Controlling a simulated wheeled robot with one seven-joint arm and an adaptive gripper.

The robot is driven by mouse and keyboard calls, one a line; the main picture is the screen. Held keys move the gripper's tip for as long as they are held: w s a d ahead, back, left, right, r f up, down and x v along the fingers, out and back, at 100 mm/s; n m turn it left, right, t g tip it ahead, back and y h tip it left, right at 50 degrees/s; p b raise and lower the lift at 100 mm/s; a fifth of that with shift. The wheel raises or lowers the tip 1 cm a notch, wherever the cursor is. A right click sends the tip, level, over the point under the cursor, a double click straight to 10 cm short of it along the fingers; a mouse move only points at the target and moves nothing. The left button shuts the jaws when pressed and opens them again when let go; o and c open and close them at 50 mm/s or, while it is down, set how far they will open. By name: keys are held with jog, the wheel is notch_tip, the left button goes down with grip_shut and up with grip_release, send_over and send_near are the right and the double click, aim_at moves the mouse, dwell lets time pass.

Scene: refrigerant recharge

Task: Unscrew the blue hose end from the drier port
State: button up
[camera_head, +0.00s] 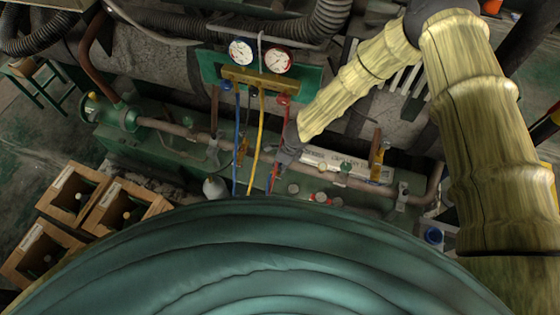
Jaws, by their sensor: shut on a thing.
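The blue hose (237,140) hangs from the left side of the gauge manifold (245,76) down to the green bench, where its lower part passes out of sight. My gripper (279,163) points down at the bench, right of the yellow hose and close to the red hose (284,115). Its jaws are shut on a small part, seemingly the blue hose end, with a bit of blue just below the fingers. The grip is small and mostly hidden. A white labelled cylinder (345,162), perhaps the drier, lies right of my gripper. I cannot make out the port.
The yellow hose (260,130) hangs between the blue and red ones. Pipework (175,128) and brass-coloured upright parts (378,160) stand along the bench. Wooden boxes (128,205) stand at lower left. A grey bottle (214,187) stands near the blue hose.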

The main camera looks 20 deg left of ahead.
jog(key=shift+s+n+p, duration=0.1)
jog(key=shift+n+p, duration=0.3)
jog(key=shift+p, duration=0.85)
jog(key=shift+f, duration=0.1)
jog(key=shift+r, duration=0.2)
jog(key=shift+a+p+v, duration=0.2)
jog(key=shift+p+v, duration=0.3)
jog(key=shift+v, duration=0.3)
jog(key=shift+a+p+v, duration=0.2)
jog(key=shift+p+v, duration=0.35)
jog(key=shift+v, duration=0.2)
jog(key=shift+a+p+v, duration=0.15)
jog(key=shift+p+v, duration=0.35)
jog(key=shift+v, duration=0.3)
